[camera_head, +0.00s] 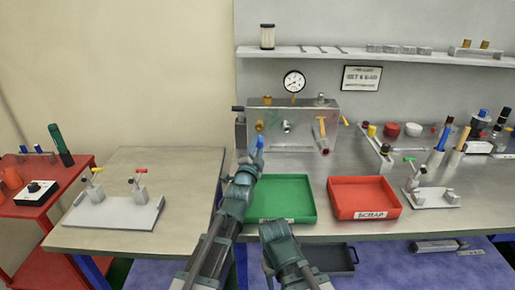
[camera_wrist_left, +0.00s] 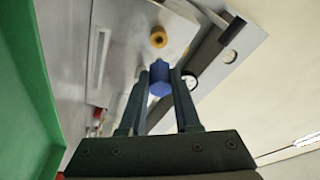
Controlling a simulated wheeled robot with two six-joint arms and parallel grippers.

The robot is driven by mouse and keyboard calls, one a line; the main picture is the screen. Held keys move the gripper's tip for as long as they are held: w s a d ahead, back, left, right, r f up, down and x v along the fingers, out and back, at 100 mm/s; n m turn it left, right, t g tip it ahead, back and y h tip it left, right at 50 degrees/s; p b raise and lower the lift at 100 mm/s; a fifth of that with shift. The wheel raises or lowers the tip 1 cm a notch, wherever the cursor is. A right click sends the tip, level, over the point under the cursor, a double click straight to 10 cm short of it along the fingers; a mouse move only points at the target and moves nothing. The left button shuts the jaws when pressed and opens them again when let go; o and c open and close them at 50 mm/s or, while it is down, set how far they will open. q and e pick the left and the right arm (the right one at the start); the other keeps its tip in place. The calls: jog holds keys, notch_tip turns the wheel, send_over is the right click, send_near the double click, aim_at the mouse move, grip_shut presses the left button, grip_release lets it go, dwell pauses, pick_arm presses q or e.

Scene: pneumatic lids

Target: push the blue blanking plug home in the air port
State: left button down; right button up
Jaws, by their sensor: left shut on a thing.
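The blue blanking plug (camera_head: 260,142) is between the fingertips of my left gripper (camera_head: 257,152), which is shut on it. In the left wrist view the plug (camera_wrist_left: 160,80) sticks out past the fingertips (camera_wrist_left: 160,85). A brass port (camera_wrist_left: 158,38) with a dark hole lies beyond the plug on the grey manifold block, with a visible gap between them in the picture. In the head view this brass port (camera_head: 259,126) shows just above the plug on the block's front. Part of my right arm shows at the bottom; its fingers are not visible.
The manifold block (camera_head: 290,110) carries a pressure gauge (camera_head: 294,81), a silver fitting (camera_head: 287,126) and a yellow-handled valve (camera_head: 321,130). A green tray (camera_head: 310,214) and a red tray (camera_head: 397,208) stand in front. Bare bench (camera_head: 195,185) lies left.

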pick_arm(q)
jog(key=shift+a+f+x, duration=0.1)
jog(key=shift+a+x, duration=0.05)
jog(key=shift+x, duration=0.65)
jog(key=shift+a+f+x, duration=0.1)
jog(key=shift+a+x, duration=0.1)
jog(key=shift+x, duration=0.6)
jog(key=shift+a+f+x, duration=0.1)
jog(key=shift+a+x, duration=0.05)
jog(key=shift+x, duration=0.7)
jog(key=shift+a+f+x, duration=0.1)
jog(key=shift+a+x, duration=0.05)
jog(key=shift+x, duration=0.65)
jog(key=shift+a+f+x, duration=0.1)
jog(key=shift+a+x, duration=0.1)
jog(key=shift+x, duration=0.6)
jog(key=c, duration=0.5)
grip_release()
jog(key=shift+c, duration=0.2)
jog(key=v, duration=0.7)
jog(key=shift+b, duration=0.4)
